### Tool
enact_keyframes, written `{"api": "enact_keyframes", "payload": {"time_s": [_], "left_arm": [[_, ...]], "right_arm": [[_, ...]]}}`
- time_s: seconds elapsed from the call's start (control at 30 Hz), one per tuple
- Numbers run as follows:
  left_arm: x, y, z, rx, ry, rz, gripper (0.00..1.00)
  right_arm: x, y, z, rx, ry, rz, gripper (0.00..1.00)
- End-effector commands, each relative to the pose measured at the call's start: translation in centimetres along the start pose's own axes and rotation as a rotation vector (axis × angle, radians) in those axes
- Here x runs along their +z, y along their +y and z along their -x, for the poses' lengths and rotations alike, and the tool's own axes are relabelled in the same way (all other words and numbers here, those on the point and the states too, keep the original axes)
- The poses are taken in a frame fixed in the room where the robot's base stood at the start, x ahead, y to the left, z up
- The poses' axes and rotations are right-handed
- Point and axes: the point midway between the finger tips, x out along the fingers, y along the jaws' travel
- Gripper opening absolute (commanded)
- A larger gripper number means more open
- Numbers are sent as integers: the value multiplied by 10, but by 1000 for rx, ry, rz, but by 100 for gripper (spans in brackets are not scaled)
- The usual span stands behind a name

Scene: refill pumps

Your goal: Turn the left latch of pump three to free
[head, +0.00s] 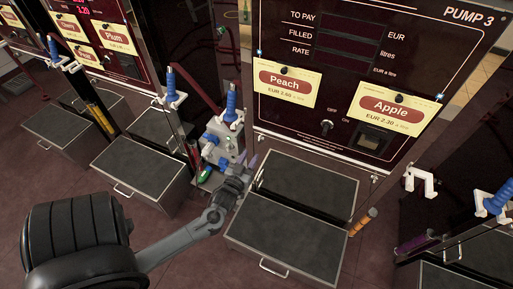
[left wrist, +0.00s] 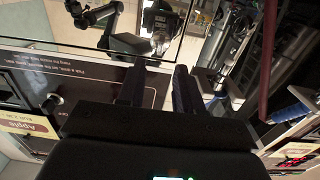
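Pump three's dark front panel (head: 345,75) stands at the right in the head view, with a Peach label (head: 287,85) and an Apple label (head: 391,107). The left latch cannot be made out clearly; the panel's lower left edge is close to my left gripper. My right gripper is not in view.
A grey nozzle unit with a blue handle (head: 227,130) stands close behind my left gripper. A grey-topped drawer (head: 285,245) sits below pump three. A white hook (head: 420,182) is to the right. An off/on knob (head: 326,127) is on the panel.

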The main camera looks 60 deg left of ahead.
Motion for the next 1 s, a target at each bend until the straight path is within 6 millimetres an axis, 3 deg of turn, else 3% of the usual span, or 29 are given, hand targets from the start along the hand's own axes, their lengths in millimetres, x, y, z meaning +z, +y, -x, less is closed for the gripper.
{"api": "enact_keyframes", "payload": {"time_s": [0.2,0.4,0.87,1.0], "left_arm": [[1,0,-37,0,3,-1,35],[1,0,-59,0,1,0,35],[0,0,-69,0,0,0,35],[0,0,-69,0,0,0,17]], "right_arm": [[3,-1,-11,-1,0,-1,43],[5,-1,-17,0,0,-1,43],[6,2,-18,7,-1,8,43],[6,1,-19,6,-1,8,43]]}}
